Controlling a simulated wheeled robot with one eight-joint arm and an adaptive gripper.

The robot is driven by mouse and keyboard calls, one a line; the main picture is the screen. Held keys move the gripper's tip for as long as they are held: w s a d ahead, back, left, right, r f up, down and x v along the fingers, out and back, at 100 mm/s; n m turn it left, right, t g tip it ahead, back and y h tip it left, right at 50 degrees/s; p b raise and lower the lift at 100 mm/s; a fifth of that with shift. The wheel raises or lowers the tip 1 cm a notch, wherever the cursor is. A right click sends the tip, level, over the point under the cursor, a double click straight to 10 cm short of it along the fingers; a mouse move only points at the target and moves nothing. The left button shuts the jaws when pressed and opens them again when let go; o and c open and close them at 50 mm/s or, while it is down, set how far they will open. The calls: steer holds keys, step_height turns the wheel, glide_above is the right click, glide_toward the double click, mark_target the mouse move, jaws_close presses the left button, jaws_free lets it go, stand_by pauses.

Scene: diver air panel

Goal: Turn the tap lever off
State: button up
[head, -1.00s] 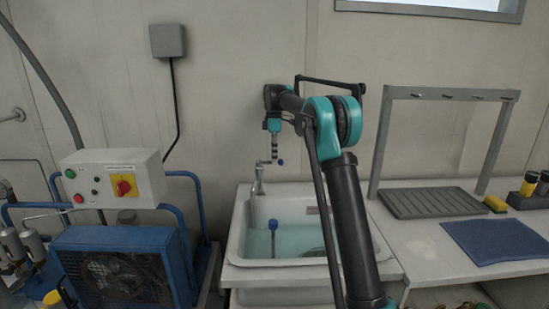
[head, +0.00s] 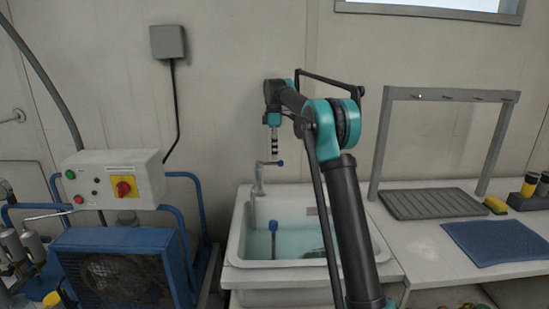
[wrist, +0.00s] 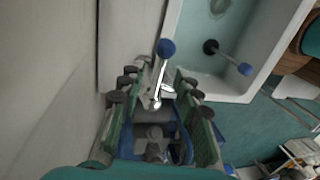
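The tap (head: 258,182) stands at the back left of the sink (head: 385,249). Its lever (head: 268,162) points right in the head view and ends in a blue knob (head: 281,163). In the wrist view the lever (wrist: 161,75) and its blue knob (wrist: 166,48) show between and just beyond the fingertips. My gripper (head: 274,152) hangs downward over the tap. In the wrist view my gripper (wrist: 158,88) is open, with a finger on each side of the lever and visible gaps. A grey strand below the spout may be running water; I cannot tell.
Water (head: 292,240) stands in the sink, and a blue-topped rod (head: 273,227) rises from it. The wall is close behind the tap. A blue compressor unit (head: 120,265) stands left, and a counter with a grey rack (head: 384,140) right.

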steer(key=shift+w+r, duration=0.2)
steer(key=shift+r, duration=0.65)
steer(key=shift+w+r, duration=0.15)
steer(key=shift+r, duration=0.65)
steer(key=shift+w+r, duration=0.2)
steer(key=shift+r, duration=0.65)
